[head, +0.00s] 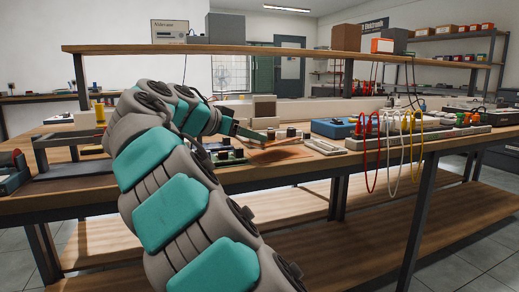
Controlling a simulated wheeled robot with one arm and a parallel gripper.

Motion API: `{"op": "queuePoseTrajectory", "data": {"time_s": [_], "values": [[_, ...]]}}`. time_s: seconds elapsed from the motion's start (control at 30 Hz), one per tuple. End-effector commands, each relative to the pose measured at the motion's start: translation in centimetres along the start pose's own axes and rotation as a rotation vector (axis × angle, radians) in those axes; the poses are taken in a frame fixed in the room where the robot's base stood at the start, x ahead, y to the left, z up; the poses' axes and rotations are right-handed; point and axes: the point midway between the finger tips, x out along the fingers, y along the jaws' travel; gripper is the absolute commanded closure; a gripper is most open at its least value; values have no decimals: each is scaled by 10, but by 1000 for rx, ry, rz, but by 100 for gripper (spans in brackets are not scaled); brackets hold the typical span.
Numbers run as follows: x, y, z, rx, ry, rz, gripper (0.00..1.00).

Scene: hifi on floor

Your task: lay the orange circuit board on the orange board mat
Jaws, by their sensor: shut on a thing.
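My arm reaches from the bottom of the head view up to the workbench. My gripper (255,135) is at its end, above the bench top and seen small and from behind. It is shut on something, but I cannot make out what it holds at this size. A flat orange patch (280,155), which looks like the orange board mat, lies near the front edge of the bench, just below and right of my gripper. I cannot clearly pick out the orange circuit board; it may be hidden at the gripper.
A dark item with green parts (226,153) stands left of the orange patch. A pale tray (324,146) lies to its right. A blue case (334,127) and hanging red, white and yellow cables (391,165) are further right. A raised shelf (250,49) spans above the bench.

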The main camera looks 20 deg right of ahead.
Motion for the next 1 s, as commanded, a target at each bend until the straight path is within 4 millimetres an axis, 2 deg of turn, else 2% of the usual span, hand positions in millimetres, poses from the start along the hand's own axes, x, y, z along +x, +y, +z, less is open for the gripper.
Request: {"op": "queuePoseTrajectory", "data": {"time_s": [0.1, 0.27, 0.63, 0.87, 0.9, 1.0], "values": [[18, 3, -6, 1, 0, 2, 100], [26, 4, -8, 0, 2, -1, 100], [38, 5, 21, -1, 2, 1, 100], [40, 4, 23, 0, 2, -2, 100], [40, 4, 24, 0, 1, -2, 43], [40, 4, 24, 0, 1, -2, 31]]}}
